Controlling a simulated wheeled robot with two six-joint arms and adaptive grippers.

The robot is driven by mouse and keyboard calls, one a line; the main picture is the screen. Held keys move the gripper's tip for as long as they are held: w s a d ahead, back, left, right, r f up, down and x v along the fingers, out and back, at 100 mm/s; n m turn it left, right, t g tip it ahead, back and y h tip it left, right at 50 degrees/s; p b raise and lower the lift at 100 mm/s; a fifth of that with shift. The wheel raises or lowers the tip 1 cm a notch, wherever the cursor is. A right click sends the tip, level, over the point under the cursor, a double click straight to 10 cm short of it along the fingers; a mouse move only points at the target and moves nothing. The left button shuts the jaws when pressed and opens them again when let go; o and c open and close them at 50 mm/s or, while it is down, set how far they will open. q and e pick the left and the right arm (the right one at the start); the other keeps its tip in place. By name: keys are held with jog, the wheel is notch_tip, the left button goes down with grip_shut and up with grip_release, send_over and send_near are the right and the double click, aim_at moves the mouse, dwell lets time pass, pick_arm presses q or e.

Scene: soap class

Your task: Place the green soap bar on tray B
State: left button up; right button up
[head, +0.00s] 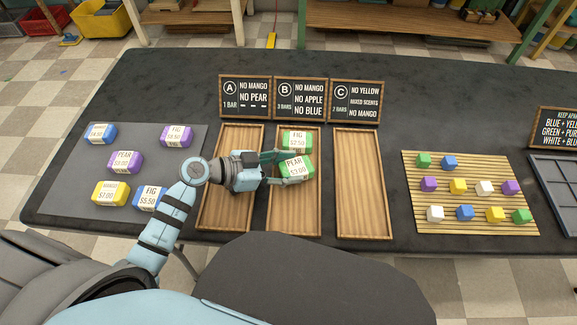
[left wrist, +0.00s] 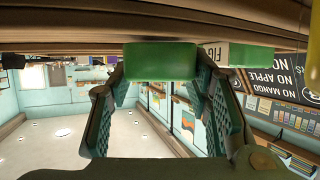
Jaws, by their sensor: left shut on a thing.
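A green soap bar labelled PEAR (head: 297,169) is at tray B (head: 293,215), the middle wooden tray. My left gripper (head: 283,169) reaches in from the left and is shut on this bar. In the left wrist view the held green bar (left wrist: 160,62) sits between the fingertips, close to the wood surface; I cannot tell whether it touches it. A second green bar labelled FIG (head: 297,141) lies just behind it in tray B; it also shows in the left wrist view (left wrist: 250,55). My right gripper is not in view.
Tray A (head: 225,217) and tray C (head: 360,190) look empty, with tray A partly under my left arm. Signs (head: 300,98) stand behind the trays. Several blue, purple and yellow bars lie on the grey mat (head: 75,185). A slatted board (head: 470,222) with small cubes is at right.

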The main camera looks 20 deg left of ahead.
pick_arm(q)
jog(key=shift+f, duration=0.35)
jog(key=shift+s+f, duration=0.2)
jog(key=shift+f, duration=0.05)
